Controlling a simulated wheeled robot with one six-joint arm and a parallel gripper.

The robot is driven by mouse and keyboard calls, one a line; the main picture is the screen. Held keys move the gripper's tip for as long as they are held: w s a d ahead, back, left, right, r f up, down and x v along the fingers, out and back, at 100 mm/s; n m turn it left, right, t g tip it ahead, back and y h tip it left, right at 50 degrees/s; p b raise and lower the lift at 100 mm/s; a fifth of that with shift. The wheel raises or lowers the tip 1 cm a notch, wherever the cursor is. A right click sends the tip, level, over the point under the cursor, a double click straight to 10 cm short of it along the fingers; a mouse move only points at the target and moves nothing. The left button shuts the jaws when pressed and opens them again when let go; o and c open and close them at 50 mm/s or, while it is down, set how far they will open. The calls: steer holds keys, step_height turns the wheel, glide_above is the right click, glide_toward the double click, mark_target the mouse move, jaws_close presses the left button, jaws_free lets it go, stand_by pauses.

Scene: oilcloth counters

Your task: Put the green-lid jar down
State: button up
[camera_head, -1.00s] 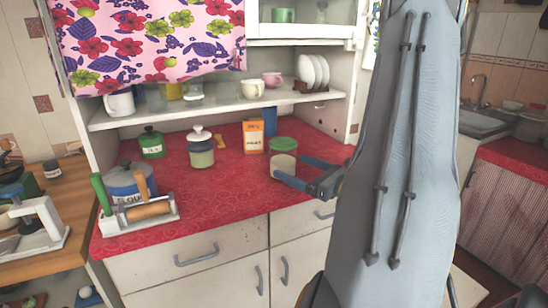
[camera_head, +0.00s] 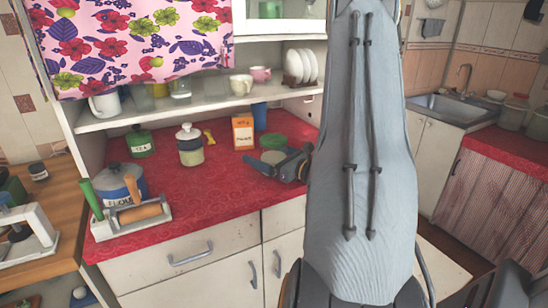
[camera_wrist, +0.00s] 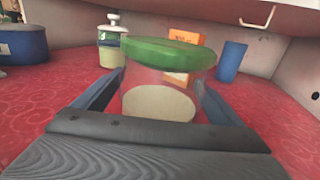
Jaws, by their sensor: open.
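The green-lid jar (camera_wrist: 168,82) is clear glass with pale contents low inside. In the wrist view it stands upright on the red counter, between the two fingers of my gripper (camera_wrist: 160,108). The fingers are apart, one on each side of the jar. In the head view the jar's green lid (camera_head: 273,141) shows behind my gripper (camera_head: 278,166), which hides part of the jar. The red counter (camera_head: 215,190) is patterned oilcloth.
An orange box (camera_head: 243,132) and a blue cup (camera_head: 260,116) stand behind the jar. A white-lidded jar (camera_head: 190,145), a green tea tin (camera_head: 139,142), a blue flour canister (camera_head: 120,182) and a rolling-pin stand (camera_head: 135,219) are left. Bare counter lies in front.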

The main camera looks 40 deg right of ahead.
steer(key=c, duration=1.7)
steer(key=shift+o, duration=0.2)
steer(key=shift+r, duration=0.1)
